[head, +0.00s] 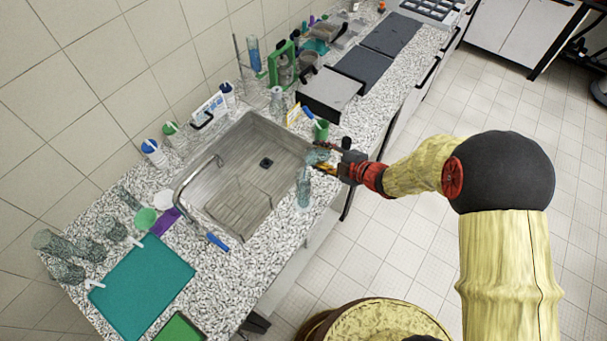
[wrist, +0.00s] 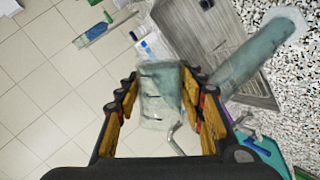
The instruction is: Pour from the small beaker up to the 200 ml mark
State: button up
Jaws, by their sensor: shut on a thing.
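My gripper (head: 330,163) is shut on a small clear glass beaker (head: 317,156), over the counter's front edge beside the sink. In the wrist view the beaker (wrist: 161,98) sits between the fingers of my gripper (wrist: 160,88) and shows dark marks on its wall. A tall clear blue-tinted vessel (head: 304,189) stands on the counter just below the held beaker in the head view. It also shows in the wrist view (wrist: 262,60), to the right of the beaker and apart from it there. The 200 ml mark and liquid levels cannot be made out.
The metal sink (head: 228,160) lies left of my gripper, with its faucet (head: 183,190). A green container (head: 321,131) stands close behind the beaker. A grey balance-like box (head: 329,94) is farther back. Several glass vessels and a teal mat (head: 142,285) occupy the counter's near left.

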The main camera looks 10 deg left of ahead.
jog(key=shift+r, duration=0.2)
dwell(0.7)
jog(key=shift+f+n+t+b, duration=0.2)
jog(key=shift+n+t+b, duration=0.25)
jog(key=shift+b, duration=0.4)
dwell(0.5)
jog(key=shift+r+m+g+p, duration=0.25)
jog(key=shift+r+g+p, duration=0.15)
jog(key=shift+p, duration=0.65)
jog(key=shift+d+f+m, duration=0.1)
jog(key=shift+f+m, duration=0.4)
jog(key=shift+f, duration=0.05)
jog(key=shift+r+m+g+y+p, duration=0.35)
jog(key=shift+g+y+p, duration=0.15)
jog(key=shift+p, duration=0.35)
